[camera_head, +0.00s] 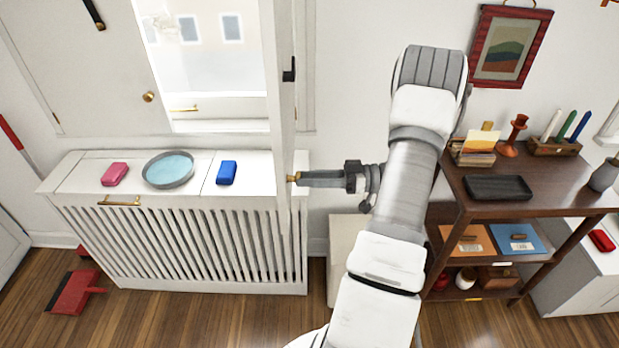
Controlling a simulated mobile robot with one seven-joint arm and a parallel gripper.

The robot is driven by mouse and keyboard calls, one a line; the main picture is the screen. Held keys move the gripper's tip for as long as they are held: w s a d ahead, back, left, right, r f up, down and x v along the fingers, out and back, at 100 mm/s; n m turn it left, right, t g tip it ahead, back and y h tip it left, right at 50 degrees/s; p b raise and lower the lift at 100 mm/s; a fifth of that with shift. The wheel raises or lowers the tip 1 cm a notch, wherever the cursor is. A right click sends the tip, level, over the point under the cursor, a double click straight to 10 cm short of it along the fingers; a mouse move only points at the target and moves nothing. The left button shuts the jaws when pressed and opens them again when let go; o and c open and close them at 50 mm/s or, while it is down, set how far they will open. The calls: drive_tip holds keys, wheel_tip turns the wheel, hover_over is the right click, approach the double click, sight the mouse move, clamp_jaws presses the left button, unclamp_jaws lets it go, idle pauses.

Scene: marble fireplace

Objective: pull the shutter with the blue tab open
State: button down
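A white shutter (283,110) stands nearly edge-on at the window's right side, swung out over the radiator cover. A black latch (289,70) is on its edge. A small brass knob (291,179) shows at the tips of my gripper (300,179), which points left from my arm. The fingers overlap as one bar, so their gap is hidden. The other white shutter (100,75) is at the left, with a brass knob (149,97) and a black latch (94,14). I see no blue tab on either shutter.
The white radiator cover (75,178) holds a pink block (114,174), a round blue-bottomed tray (169,169) and a blue block (226,173). A dark wooden shelf (560,197) stands right of my arm. A red dustpan (75,291) lies on the floor at left.

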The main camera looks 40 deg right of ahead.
drive_tip(key=shift+c, duration=2.4)
unclamp_jaws()
drive_tip(key=v, duration=1.7)
drive_tip(key=shift+b, duration=0.35)
drive_tip(key=shift+s+d, duration=0.15)
